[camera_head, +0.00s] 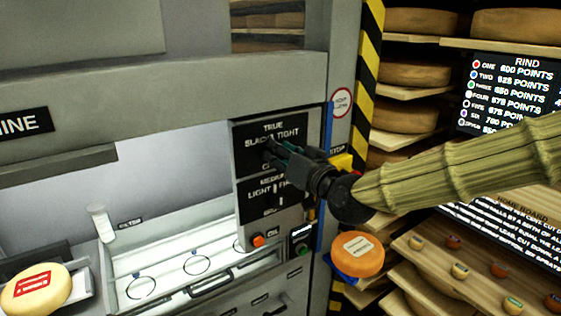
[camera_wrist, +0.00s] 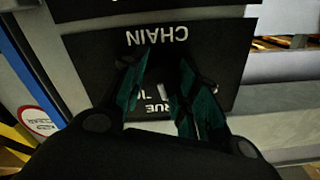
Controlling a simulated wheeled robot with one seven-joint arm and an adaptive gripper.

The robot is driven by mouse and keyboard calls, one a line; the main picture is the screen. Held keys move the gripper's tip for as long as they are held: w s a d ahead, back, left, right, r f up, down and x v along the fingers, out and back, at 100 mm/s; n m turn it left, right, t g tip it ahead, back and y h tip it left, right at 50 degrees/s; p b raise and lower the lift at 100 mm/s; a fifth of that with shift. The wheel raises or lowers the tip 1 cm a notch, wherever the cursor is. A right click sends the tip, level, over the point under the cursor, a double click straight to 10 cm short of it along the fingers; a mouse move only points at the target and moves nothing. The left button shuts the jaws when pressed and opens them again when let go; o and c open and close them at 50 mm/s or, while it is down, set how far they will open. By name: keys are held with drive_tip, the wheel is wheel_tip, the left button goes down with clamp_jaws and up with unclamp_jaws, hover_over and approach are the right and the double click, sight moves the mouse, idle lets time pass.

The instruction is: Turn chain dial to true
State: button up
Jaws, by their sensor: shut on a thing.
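The chain dial's black panel (camera_head: 290,124) is on the machine's front, with TRUE at the top and SLACK and TIGHT below it. My gripper (camera_head: 272,152) reaches in from the right and is shut on the chain dial, its dark fingers covering most of the knob. In the wrist view, my gripper (camera_wrist: 165,92) has its green-padded fingers on both sides of the dial, and a small pale mark (camera_wrist: 164,91) shows between them. The word CHAIN (camera_wrist: 157,35) is upside down there. Which label the dial points to is hidden.
Below is a second panel (camera_head: 262,200) with MEDIUM, LIGHT and FIRM labels, then an orange button (camera_head: 258,240) and a green button (camera_head: 303,250). A striped post (camera_head: 366,60) and shelves of cheese wheels (camera_head: 415,75) stand at right. An orange cheese wheel (camera_head: 357,255) sits below my arm.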

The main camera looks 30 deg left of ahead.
drive_tip(key=shift+w+r+m+b, duration=0.1)
drive_tip(key=shift+m+b, duration=0.45)
drive_tip(key=shift+m, duration=0.55)
drive_tip(key=shift+r, duration=0.1)
drive_tip(key=o, duration=1)
drive_tip(key=shift+o, duration=0.2)
drive_tip(key=shift+d, duration=0.1)
drive_tip(key=v, duration=1.2)
